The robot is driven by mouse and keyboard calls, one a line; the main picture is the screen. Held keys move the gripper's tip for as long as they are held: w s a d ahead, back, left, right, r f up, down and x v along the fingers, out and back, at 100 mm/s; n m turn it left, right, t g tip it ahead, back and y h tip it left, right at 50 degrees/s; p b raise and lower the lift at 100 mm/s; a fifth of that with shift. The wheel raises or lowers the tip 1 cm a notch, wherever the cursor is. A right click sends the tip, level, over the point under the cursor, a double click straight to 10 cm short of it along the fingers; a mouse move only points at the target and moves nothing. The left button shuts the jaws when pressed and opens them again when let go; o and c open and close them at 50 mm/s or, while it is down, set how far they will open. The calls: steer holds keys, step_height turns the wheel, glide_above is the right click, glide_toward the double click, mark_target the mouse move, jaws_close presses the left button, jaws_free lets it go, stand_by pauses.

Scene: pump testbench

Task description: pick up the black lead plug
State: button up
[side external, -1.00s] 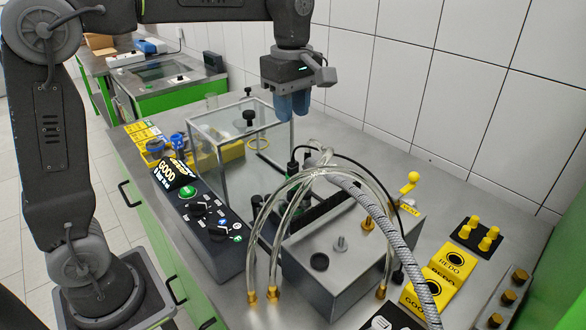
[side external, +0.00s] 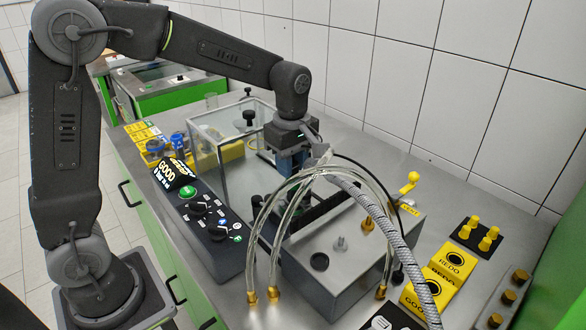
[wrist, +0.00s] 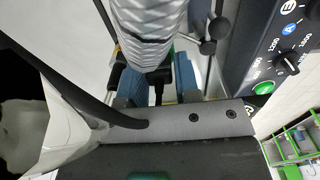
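My gripper (wrist: 157,78) has two blue fingers, which stand apart in the wrist view. A black piece (wrist: 153,80), which looks like the black lead plug, shows between them below the silver braided hose. Whether the fingers touch it is hard to see. In the side view my gripper (side external: 285,166) is low behind the grey pump box, beside the glass case. The fingertips and the plug are largely hidden there by my wrist and the hoses. A black cable (side external: 352,163) arcs from near my gripper to the right.
The braided hose (side external: 358,187) and clear tubes (side external: 268,205) arch close in front of my gripper. The glass case (side external: 222,155) stands to the left. The control panel (side external: 212,222) with knobs and the grey pump box (side external: 325,270) are nearer the camera.

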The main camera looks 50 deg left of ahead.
jaws_close()
steer(key=shift+r, duration=0.15)
stand_by(0.4)
